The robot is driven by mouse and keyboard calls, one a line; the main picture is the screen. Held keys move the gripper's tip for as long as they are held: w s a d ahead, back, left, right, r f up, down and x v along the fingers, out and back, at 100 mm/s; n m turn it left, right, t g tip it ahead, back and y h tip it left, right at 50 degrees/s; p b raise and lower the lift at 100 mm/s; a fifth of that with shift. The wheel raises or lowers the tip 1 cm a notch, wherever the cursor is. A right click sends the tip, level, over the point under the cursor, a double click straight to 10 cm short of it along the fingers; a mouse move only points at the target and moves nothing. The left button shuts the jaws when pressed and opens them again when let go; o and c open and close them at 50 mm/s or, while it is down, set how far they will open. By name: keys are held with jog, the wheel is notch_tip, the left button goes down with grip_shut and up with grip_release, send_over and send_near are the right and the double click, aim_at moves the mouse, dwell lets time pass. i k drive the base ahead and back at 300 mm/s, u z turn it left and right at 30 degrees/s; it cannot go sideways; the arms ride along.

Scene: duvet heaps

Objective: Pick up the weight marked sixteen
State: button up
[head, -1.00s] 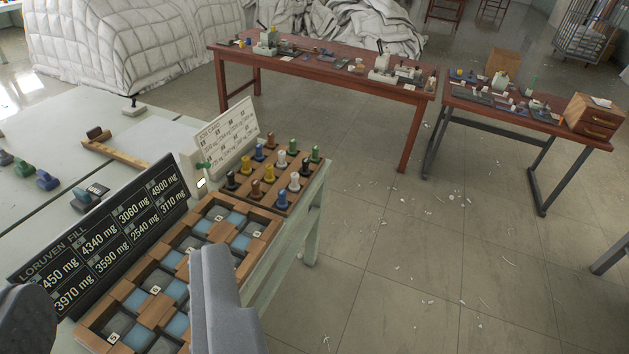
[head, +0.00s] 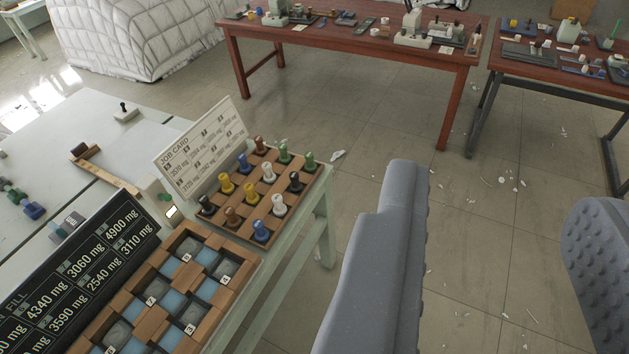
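My gripper (head: 498,195) is open and empty, its two grey fingers wide apart over the floor, right of the near bench. Several knobbed pieces in black, blue, yellow, brown, white and green, possibly weights, stand upright in a wooden rack (head: 226,229) left of the gripper. Blue and green rounded pieces (head: 34,211) lie on the pale bench at the left edge. No marking of sixteen can be read on any of them. A chequered wooden tray (head: 153,325) with small number tags lies in front of the rack.
A white job card (head: 205,147) stands behind the rack, and a black board of milligram figures (head: 83,270) stands left of the tray. Two red-topped tables (head: 345,55) with small items stand farther back. The tiled floor (head: 480,240) between is mostly clear, with white scraps.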

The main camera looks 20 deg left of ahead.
aim_at(280, 210)
jog(key=u, duration=0.25)
jog(key=i, duration=0.95)
jog(key=u, duration=0.65)
